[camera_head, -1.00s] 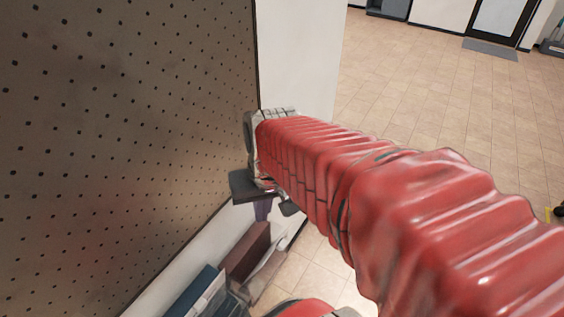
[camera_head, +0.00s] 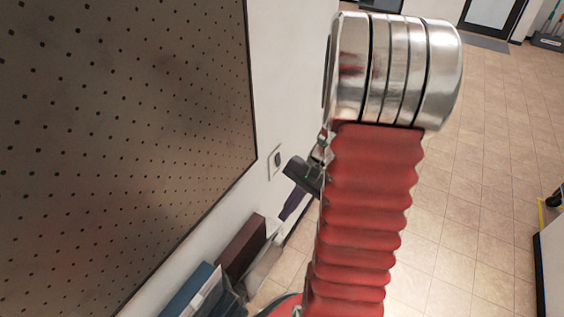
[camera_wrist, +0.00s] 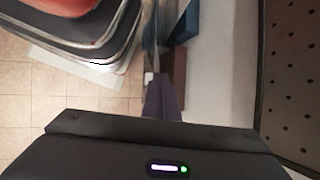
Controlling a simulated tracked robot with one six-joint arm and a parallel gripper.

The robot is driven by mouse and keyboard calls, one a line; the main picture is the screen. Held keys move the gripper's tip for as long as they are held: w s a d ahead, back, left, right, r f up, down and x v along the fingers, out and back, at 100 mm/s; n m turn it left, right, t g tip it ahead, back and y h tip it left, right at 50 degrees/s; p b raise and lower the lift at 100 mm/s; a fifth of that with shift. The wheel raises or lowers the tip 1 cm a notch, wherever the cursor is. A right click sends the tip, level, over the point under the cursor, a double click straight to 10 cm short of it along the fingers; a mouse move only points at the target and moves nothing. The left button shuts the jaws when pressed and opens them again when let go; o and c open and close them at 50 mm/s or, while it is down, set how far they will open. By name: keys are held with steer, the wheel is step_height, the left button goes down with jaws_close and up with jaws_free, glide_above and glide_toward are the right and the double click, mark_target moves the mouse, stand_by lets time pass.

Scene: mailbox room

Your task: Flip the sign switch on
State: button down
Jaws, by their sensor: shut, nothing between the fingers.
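A wall switch (camera_head: 277,160), a pale plate with a dark rocker, is on the white wall just right of the pegboard's edge in the head view. I cannot tell which way its rocker is set. My gripper (camera_head: 286,213) is just below and right of the switch in that picture, its purple fingers pointing down along the wall. The fingers are shut and empty. They also show in the wrist view, where my gripper (camera_wrist: 160,80) hangs beside the wall. No contact with the switch is visible, and the wrist view does not show the switch.
A dark perforated pegboard (camera_head: 120,130) covers the wall on the left; it also edges the wrist view (camera_wrist: 295,70). Blue (camera_head: 190,288) and brown (camera_head: 241,247) upright items stand low against the wall. The tiled floor (camera_head: 465,205) is open to the right.

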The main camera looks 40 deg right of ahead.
mark_target(279, 164)
steer(key=w+d+f+m+t+y, duration=0.1)
steer(key=w+d+f+m+t, duration=0.2)
steer(key=d+f+m+t, duration=0.45)
steer(key=w+d+f+m+t, duration=0.35)
steer(key=d+m, duration=0.45)
steer(key=d, duration=0.3)
steer(key=d+t, duration=0.1)
steer(key=w+d+r+m+t+h, duration=0.1)
steer(key=d, duration=0.1)
steer(key=d+r+m+t, duration=0.1)
steer(key=shift+w+d, duration=0.15)
steer(key=shift+d, duration=0.05)
steer(key=x, duration=1.4)
steer(key=shift+w+d, duration=0.1)
steer(key=shift+d, duration=0.05)
